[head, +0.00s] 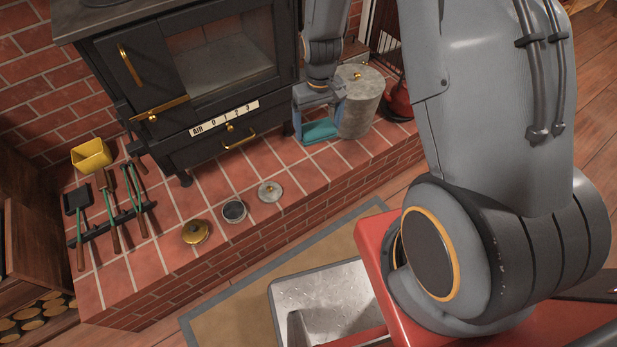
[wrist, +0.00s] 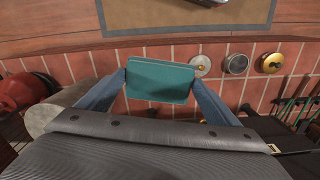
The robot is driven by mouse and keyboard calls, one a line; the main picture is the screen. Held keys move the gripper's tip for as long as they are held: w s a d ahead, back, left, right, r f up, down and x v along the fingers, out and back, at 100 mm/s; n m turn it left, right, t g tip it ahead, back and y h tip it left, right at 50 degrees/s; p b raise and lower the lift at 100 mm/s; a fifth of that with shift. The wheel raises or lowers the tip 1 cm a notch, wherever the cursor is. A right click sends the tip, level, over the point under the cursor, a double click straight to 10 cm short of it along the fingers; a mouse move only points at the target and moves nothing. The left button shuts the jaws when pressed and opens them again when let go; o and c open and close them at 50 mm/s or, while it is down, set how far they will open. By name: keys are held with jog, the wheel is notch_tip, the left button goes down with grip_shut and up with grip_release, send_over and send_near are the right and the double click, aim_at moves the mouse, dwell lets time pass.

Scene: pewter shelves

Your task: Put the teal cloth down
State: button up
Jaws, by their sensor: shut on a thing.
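The teal cloth (head: 320,131) is a small folded rectangle between the fingers of my gripper (head: 319,122). It is just above or touching the red tiled hearth, in front of the stove's right side; I cannot tell which. In the wrist view the cloth (wrist: 160,81) spans the gap between both fingertips of my gripper (wrist: 160,84), which are shut on its two ends. Its underside is hidden.
A grey lidded canister (head: 361,107) stands right beside my gripper. The black stove (head: 205,75) rises behind. Fire tools (head: 112,205) lie further left.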

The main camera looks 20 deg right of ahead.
jog(key=shift+w+f+n+b, duration=0.4)
jog(key=shift+w+f+b, duration=0.75)
jog(key=shift+f+b, duration=2.6)
jog(key=shift+w+f+n+b, duration=0.4)
jog(key=shift+w+f+b, duration=0.9)
jog(key=shift+f, duration=4.6)
jog(key=shift+w+f+n+b, duration=0.4)
jog(key=shift+w+f+b, duration=0.55)
jog(key=shift+f+b, duration=2.85)
notch_tip(320, 180, down, 2)
jog(key=shift+f+p, duration=0.2)
jog(key=shift+p, duration=0.75)
jog(key=o, duration=0.8)
jog(key=shift+o, duration=0.2)
jog(key=shift+r, duration=0.1)
